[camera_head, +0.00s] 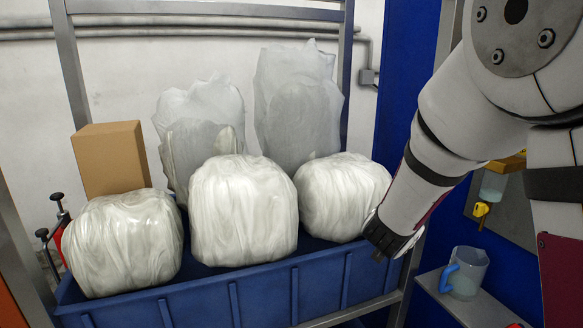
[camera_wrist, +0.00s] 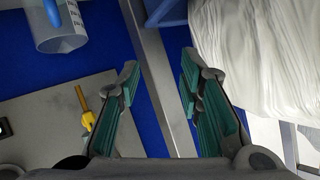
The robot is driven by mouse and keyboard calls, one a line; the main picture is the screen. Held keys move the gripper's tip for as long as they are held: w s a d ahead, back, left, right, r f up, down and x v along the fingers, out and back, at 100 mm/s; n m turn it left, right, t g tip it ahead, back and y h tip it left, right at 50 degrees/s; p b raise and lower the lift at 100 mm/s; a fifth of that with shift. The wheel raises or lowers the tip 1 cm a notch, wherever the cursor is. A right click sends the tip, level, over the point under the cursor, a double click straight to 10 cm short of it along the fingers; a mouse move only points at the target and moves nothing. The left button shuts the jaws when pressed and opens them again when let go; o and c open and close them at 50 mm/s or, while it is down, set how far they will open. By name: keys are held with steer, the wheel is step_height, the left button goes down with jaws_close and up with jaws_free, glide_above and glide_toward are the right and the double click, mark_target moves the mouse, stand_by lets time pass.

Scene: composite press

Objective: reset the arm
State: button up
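My gripper (camera_wrist: 158,90) is open and empty in the wrist view, its two green-padded fingers spread apart with a metal post visible beyond them. In the head view my arm comes in from the right, and the end of it (camera_head: 385,238) is beside the right-hand wrapped bale and above the right end of the blue tray. The fingers themselves are mostly hidden there. The right-hand white wrapped bale (camera_head: 343,195) also fills the upper right of the wrist view (camera_wrist: 262,50). I cannot tell whether my gripper touches it.
The blue tray (camera_head: 250,298) holds several wrapped bales and a cardboard box (camera_head: 111,158) on a metal rack. At the right, a measuring jug (camera_head: 466,272) with a blue handle stands on a grey shelf, below a yellow tap (camera_head: 482,209). A blue panel stands behind my arm.

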steer(key=s+a+r+n+g+y+p, duration=0.15)
steer(key=s+a+r+n+y, duration=0.3)
steer(key=s, duration=0.45)
steer(key=s+a+r+n+g+y+p, duration=0.1)
steer(key=s+a+r+n+y+p, duration=0.2)
steer(key=s+a+r, duration=0.4)
steer(key=s+d+n+g, duration=0.1)
steer(key=s+d+g, duration=0.1)
steer(key=s, duration=0.9)
steer(key=s+d+n+g, duration=0.2)
steer(key=s, duration=0.9)
steer(key=shift+s+h+p, duration=0.35)
